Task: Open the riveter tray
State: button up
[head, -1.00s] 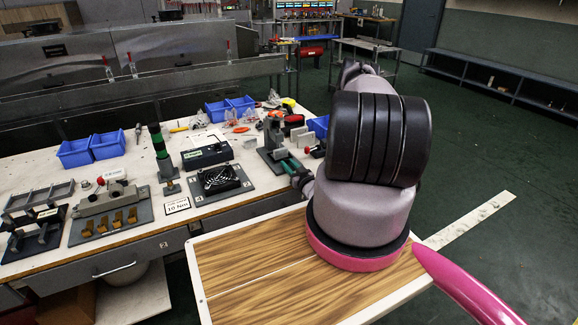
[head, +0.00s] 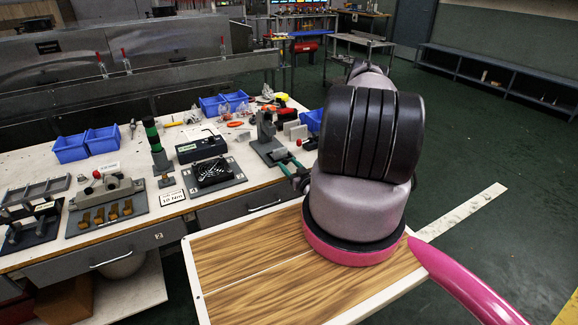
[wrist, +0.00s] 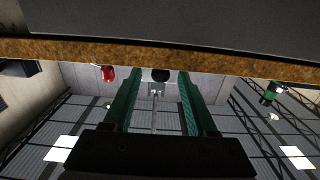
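A grey press-like tool with an upright column (head: 266,136) stands on a dark plate near the bench's right end; I cannot tell for certain that it is the riveter. Below it, the bench front has a grey drawer (head: 225,212) with a light bar handle, apparently shut. Which tray belongs to the riveter is not readable. My gripper (head: 297,167) is at the bench's right end, right of the press, partly hidden by my arm. In the wrist view, my gripper's green fingers (wrist: 158,100) stand apart with nothing visibly held. A brown edge with a grey face crosses above them.
A second drawer with a handle (head: 117,252) is further left. The bench top (head: 130,165) carries fixtures, a green-black signal tower (head: 157,150), a fan plate (head: 213,175) and blue bins (head: 103,141). Dark green floor (head: 480,150) is open to the right.

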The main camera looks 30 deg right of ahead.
jog(key=s, duration=0.7)
jog(key=shift+s, duration=0.25)
jog(key=shift+d, duration=0.15)
